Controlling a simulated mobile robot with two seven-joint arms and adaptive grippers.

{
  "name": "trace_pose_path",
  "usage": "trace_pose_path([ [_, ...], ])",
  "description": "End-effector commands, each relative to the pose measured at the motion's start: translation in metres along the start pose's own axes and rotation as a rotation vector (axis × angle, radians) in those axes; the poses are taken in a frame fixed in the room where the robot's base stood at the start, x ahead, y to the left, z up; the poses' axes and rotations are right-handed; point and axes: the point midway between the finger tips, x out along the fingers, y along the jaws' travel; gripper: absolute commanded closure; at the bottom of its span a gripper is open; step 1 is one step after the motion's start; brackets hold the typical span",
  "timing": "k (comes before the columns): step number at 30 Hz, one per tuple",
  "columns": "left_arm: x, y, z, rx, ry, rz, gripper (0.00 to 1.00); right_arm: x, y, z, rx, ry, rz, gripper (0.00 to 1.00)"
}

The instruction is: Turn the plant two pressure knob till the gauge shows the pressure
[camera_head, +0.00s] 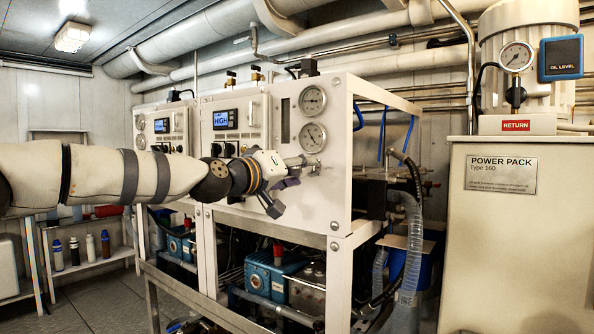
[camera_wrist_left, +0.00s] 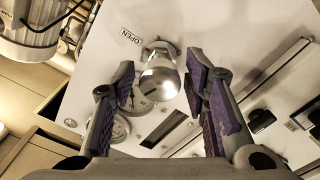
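The pressure knob (camera_wrist_left: 160,82) is a shiny silver knob on the near white panel (camera_head: 342,180); in the head view it shows partly at the end of my left gripper (camera_head: 289,178). In the wrist view my left gripper (camera_wrist_left: 160,82) is open, with a purple-padded finger on each side of the knob and gaps visible. Contact cannot be told. An "OPEN" label (camera_wrist_left: 131,35) is near the knob. Two round gauges, upper (camera_head: 313,100) and lower (camera_head: 313,138), sit above the knob; their readings are too small to read. The panel's display (camera_head: 225,119) reads "HIGH". My right gripper is not in view.
A similar panel with its own display (camera_head: 161,125) stands farther left. Blue pumps (camera_head: 276,275) sit below the near panel. Hoses (camera_head: 412,235) hang at its right, before the cream power pack cabinet (camera_head: 510,250). Pipes run overhead. Floor (camera_head: 100,300) shows at lower left.

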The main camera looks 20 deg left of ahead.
Motion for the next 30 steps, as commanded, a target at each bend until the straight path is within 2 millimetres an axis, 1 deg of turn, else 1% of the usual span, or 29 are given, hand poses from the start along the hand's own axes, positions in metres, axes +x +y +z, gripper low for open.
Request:
trace_pose_path([
  [8,0.0,0.0,0.0,-0.001,0.0,0.0,0.51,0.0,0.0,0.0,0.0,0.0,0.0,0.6],
  [11,-0.009,0.001,-0.001,0.0,0.001,0.002,0.51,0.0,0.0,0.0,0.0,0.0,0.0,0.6],
  [14,-0.031,0.001,-0.002,-0.002,0.002,0.002,0.51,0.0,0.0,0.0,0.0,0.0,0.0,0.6],
  [18,-0.071,0.002,-0.002,-0.002,0.002,0.003,0.51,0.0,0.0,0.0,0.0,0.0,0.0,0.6],
  [21,-0.095,0.001,-0.001,-0.002,0.003,0.002,0.51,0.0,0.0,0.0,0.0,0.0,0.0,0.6],
  [25,-0.114,0.0,-0.001,-0.004,0.002,0.001,0.51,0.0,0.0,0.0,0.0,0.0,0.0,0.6],
  [30,-0.121,0.0,0.0,-0.002,0.0,0.0,0.51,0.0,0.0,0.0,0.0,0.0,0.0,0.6],
])
